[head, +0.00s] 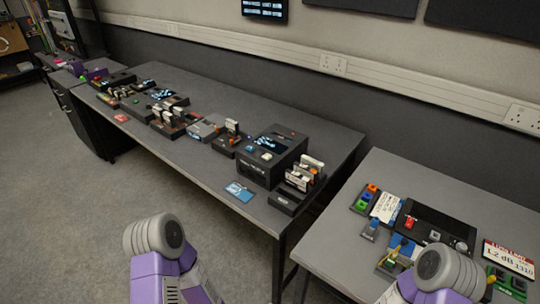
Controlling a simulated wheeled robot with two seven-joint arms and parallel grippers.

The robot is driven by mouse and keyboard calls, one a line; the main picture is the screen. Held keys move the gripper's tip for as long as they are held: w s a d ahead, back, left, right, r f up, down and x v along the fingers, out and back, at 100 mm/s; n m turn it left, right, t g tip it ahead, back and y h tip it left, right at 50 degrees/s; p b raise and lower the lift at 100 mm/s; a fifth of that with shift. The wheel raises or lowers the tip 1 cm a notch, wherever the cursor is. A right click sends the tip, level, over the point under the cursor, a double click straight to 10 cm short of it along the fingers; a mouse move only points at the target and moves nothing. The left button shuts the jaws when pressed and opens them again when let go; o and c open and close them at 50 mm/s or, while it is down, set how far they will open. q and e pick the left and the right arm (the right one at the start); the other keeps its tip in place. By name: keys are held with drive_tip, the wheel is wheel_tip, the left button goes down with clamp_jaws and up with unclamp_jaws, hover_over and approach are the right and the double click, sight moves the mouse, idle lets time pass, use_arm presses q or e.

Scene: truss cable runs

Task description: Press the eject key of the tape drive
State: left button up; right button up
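A black box-shaped unit (256,170) stands near the right end of the long grey table, and looks like the tape drive. Its front carries small lettering too small to read. Its top has a lit panel (268,143), a pale key (266,156) and a small red spot. I cannot tell which of these is the eject key. Neither gripper is in view; only purple and grey links of my two arms show at the bottom edge, well short of the unit.
A rack of upright cartridges (303,178) stands just right of the unit, and a blue card (239,191) lies in front. Several small devices line the table to the left. A second table (455,190) at right holds keys, a dark panel and labels. Floor in front is clear.

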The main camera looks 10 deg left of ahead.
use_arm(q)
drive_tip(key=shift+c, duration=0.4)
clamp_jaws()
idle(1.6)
